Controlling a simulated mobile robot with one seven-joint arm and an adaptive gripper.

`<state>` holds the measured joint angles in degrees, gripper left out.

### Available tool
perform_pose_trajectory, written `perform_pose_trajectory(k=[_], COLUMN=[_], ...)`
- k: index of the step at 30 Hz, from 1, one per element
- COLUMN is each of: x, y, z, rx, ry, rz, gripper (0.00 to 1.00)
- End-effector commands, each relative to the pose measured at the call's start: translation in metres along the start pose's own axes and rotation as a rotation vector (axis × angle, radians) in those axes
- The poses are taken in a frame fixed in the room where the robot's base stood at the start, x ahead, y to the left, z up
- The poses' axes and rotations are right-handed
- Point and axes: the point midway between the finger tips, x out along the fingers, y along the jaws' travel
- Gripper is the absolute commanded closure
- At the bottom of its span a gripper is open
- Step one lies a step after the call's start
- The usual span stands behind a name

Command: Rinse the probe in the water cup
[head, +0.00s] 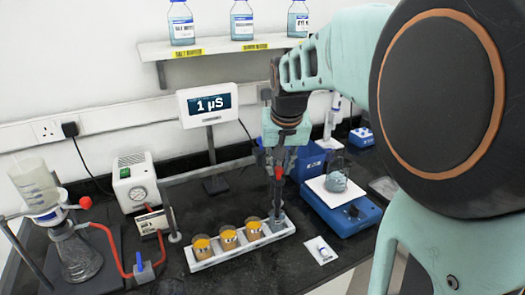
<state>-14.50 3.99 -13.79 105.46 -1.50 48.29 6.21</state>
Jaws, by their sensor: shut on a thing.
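My gripper (277,168) points down over the right end of a white rack and is shut on a slim probe (277,196) with a red and dark body. The probe hangs upright, with its lower end at a clear cup (277,224) at the rack's right end, likely the water cup. I cannot tell how deep the tip is or whether it touches liquid. The white rack (206,264) also holds cups with orange tops (228,238) left of the probe. A meter display (210,104) behind reads "1 µS".
A filter flask (78,257) with red tubing and a pump box (136,184) stand at left. A small white card (321,250) lies in front. Bottles stand on the shelf (215,46) above.

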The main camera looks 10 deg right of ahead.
Motion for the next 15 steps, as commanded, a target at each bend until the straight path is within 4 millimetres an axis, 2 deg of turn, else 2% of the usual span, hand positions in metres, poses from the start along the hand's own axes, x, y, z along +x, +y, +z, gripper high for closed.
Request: perform_pose_trajectory(k=[5,12,15], x=[-0.015,-0.052,-0.059], y=[0.0,0.0,0.0], z=[-0.007,-0.022,-0.025], rx=[0.0,0.0,0.0], ry=[0.002,0.003,0.003], rz=[0.0,0.0,0.0], gripper=[1.0,1.0,1.0])
